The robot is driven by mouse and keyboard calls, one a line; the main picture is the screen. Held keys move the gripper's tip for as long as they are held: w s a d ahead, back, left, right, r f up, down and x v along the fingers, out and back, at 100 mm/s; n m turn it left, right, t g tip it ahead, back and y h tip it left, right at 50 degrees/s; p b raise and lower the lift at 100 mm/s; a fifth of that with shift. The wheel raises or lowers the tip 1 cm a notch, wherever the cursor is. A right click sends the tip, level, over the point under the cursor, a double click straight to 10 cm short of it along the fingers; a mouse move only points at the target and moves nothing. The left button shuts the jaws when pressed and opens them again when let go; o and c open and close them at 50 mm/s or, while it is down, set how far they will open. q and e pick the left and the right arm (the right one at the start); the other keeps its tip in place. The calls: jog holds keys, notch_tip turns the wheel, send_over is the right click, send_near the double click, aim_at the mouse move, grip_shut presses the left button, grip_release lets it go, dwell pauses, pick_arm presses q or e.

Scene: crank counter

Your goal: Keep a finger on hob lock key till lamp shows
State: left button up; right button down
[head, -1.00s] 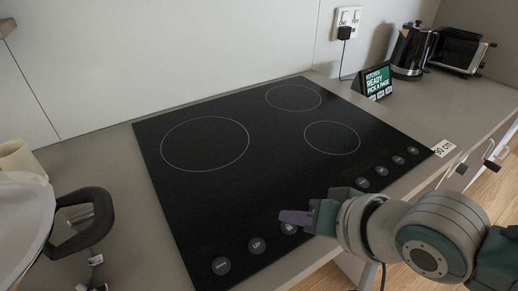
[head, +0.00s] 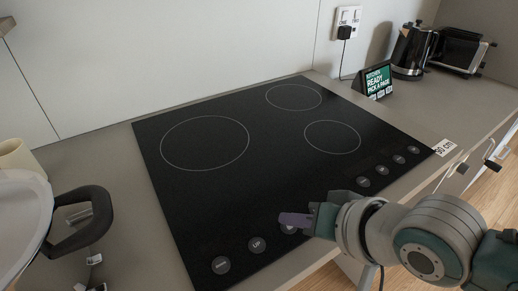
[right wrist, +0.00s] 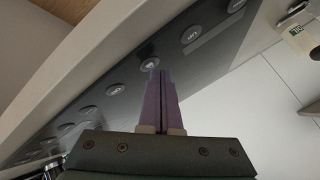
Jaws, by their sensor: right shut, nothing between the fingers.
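The black glass hob (head: 230,190) lies in the counter with a row of round grey keys along its front edge. The hob lock key (head: 288,229) is partly hidden by my right gripper in the head view; it also shows in the right wrist view (right wrist: 149,64) with a small pale icon. My right gripper (head: 282,218) is shut and empty, its purple fingertips (right wrist: 160,73) at the edge of this key. I cannot tell whether they touch it. No lit lamp is visible by the key. My left gripper is not in view.
Several more keys run right. A small green display (head: 377,82), a kettle (head: 411,49) and a toaster (head: 458,50) stand at back right. A black-handled vessel (head: 80,222) stands at left.

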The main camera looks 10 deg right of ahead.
jog(key=shift+f, duration=0.35)
dwell(0.3)
jog(key=shift+s+d+f+b, duration=0.2)
jog(key=shift+f+b, duration=0.15)
jog(key=shift+f, duration=0.1)
dwell(1.0)
jog(key=shift+r, duration=0.15)
dwell(0.8)
jog(key=shift+a+r+p, duration=0.15)
jog(key=shift+r+p, duration=0.3)
jog(key=shift+p, duration=0.15)
jog(key=shift+r+p, duration=0.35)
jog(key=shift+p, duration=0.1)
jog(key=shift+r, duration=0.1)
